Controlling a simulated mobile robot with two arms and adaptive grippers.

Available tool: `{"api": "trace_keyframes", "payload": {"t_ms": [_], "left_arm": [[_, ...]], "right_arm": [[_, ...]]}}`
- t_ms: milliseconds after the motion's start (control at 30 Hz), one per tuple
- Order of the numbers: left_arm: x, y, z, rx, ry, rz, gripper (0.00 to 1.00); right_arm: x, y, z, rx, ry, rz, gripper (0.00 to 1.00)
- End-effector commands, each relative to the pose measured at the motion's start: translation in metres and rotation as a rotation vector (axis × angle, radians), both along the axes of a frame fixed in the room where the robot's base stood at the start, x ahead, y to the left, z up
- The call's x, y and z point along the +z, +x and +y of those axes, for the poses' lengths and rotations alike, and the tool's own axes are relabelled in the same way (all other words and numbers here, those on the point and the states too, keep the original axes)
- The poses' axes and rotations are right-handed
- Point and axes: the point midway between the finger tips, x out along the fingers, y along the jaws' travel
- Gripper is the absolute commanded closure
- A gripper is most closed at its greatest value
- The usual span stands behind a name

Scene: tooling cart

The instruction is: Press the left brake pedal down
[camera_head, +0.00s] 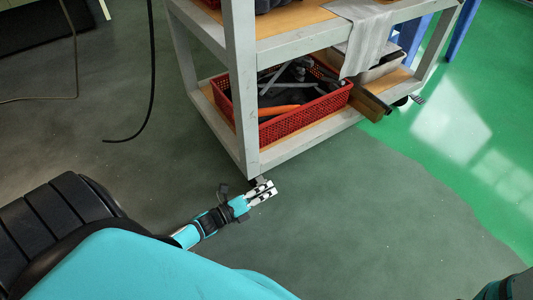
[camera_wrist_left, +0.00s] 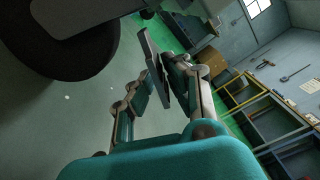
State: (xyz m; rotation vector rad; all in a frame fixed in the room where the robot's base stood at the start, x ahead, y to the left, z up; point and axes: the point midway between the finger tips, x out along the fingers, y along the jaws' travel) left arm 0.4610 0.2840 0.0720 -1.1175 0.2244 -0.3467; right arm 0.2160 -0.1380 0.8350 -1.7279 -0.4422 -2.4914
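The left front caster of the cart shows as a small dark shape (camera_head: 258,181) under the near corner post, just beyond my left gripper (camera_head: 262,193). A large dark wheel (camera_wrist_left: 68,50) is at the upper left, apart from the pads in the picture. I cannot make out the left brake pedal clearly in either view, nor tell whether the gripper touches it. My right gripper is out of view.
The grey cart (camera_head: 300,142) holds a red basket (camera_head: 300,118) of tools on its lower shelf. Another caster with a dark pedal (camera_head: 417,98) shows at its right. A black cable (camera_head: 152,70) hangs at the left. The floor before the cart is clear.

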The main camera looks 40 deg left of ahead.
Motion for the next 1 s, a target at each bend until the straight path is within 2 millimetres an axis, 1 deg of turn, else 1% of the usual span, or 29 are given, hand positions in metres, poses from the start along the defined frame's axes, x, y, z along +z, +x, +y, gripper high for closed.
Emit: {"api": "trace_keyframes", "payload": {"t_ms": [33, 100, 367, 467, 567, 800, 900, 1000], "left_arm": [[0.000, 0.000, 0.000, 0.000, -0.001, 0.000, 0.78], [0.000, 0.000, 0.000, 0.000, -0.002, 0.000, 0.71], [0.001, -0.001, 0.000, -0.001, -0.003, -0.001, 0.71], [0.000, -0.008, 0.003, -0.001, -0.004, 0.001, 0.71], [-0.001, -0.023, 0.009, 0.000, -0.003, 0.003, 0.71], [-0.001, -0.071, 0.029, 0.000, -0.003, 0.004, 0.71], [0.000, -0.087, 0.036, 0.000, -0.003, 0.003, 0.71], [0.000, -0.100, 0.041, 0.000, -0.003, 0.001, 0.71]], "right_arm": [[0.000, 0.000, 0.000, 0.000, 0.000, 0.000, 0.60], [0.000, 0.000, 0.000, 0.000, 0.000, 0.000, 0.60], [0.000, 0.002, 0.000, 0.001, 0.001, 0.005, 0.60], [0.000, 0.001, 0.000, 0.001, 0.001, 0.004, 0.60], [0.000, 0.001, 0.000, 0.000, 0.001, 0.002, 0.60], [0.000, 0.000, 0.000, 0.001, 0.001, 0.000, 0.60], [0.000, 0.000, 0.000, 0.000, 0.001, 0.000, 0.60], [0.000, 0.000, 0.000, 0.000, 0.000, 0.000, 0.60]]}}
